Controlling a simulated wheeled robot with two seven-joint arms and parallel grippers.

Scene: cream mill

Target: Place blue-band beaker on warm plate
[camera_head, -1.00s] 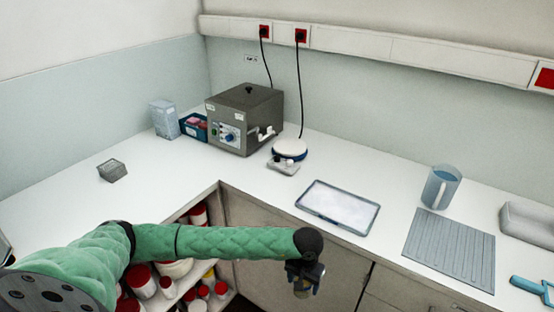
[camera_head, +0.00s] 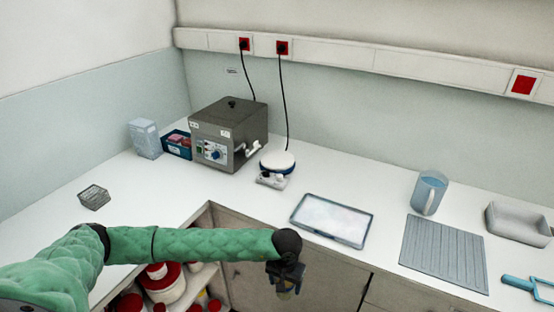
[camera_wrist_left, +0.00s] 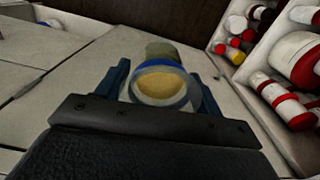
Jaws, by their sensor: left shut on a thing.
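My left gripper (camera_head: 286,283) is shut on the blue-band beaker (camera_wrist_left: 160,84), which has a blue ring at its rim and yellowish contents. In the left wrist view the beaker sits between the two fingers. In the head view the gripper hangs in front of the counter's front edge, and the beaker is small and partly hidden below it. The warm plate (camera_head: 277,162), a small device with a round white top and blue rim, stands on the counter beside the grey box, beyond the gripper. Nothing stands on it. My right gripper is not in view.
A white tray (camera_head: 331,220) lies between gripper and back wall. A grey heating box (camera_head: 229,134) stands left of the plate. A blue mug (camera_head: 429,193) and ribbed mat (camera_head: 444,254) are at right. Shelves with red-lidded jars (camera_head: 163,284) are below the counter.

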